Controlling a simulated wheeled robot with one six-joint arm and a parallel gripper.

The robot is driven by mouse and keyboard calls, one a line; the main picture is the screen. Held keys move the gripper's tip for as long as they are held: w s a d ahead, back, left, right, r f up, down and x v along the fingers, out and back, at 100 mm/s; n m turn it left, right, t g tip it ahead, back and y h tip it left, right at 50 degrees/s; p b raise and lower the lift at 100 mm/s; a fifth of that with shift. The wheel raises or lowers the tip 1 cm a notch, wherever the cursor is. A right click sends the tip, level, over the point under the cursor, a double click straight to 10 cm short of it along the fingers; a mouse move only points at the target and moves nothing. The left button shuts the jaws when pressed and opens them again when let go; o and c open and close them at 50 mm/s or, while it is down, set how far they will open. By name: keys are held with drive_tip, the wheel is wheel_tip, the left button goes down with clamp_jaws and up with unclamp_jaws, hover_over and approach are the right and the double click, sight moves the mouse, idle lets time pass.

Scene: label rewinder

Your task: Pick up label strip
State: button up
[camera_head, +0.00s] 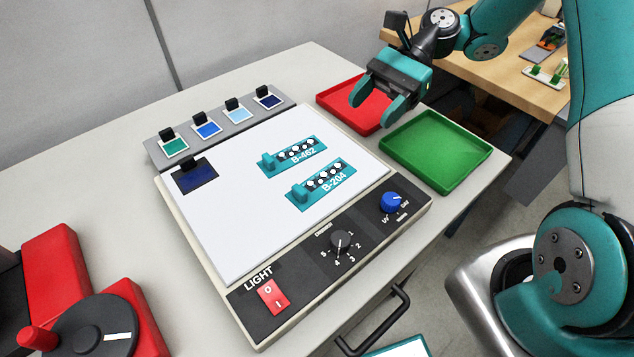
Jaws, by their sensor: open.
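Two teal strips lie on the white panel of the light box (225,230). One is marked B-462 (302,161), and the other, nearer the front, is marked B-204 (333,186). Each has a row of pale round spots on black and a raised teal tab at its left end. I cannot tell which one the task means. My gripper (375,104) is open and empty, with its teal fingers pointing down over the red tray, behind and to the right of both strips. It is apart from them.
A red tray (340,102) and a green tray (437,150) stand right of the light box. A grey rack (220,126) of colour swatches runs behind it. A dark blue swatch (194,176) lies on the panel. A red machine (60,270) with a crank stands front left.

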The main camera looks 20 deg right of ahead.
drive_tip(key=b, duration=0.2)
approach(299, 189)
drive_tip(key=shift+s+a+f+m+y, duration=0.3)
drive_tip(key=shift+s+a+f+m, duration=0.15)
drive_tip(key=shift+a+f, duration=0.25)
drive_tip(key=shift+p+x, duration=0.4)
drive_tip(key=shift+x, duration=2.75)
drive_tip(key=shift+c, duration=0.4)
drive_tip(key=c, duration=0.9)
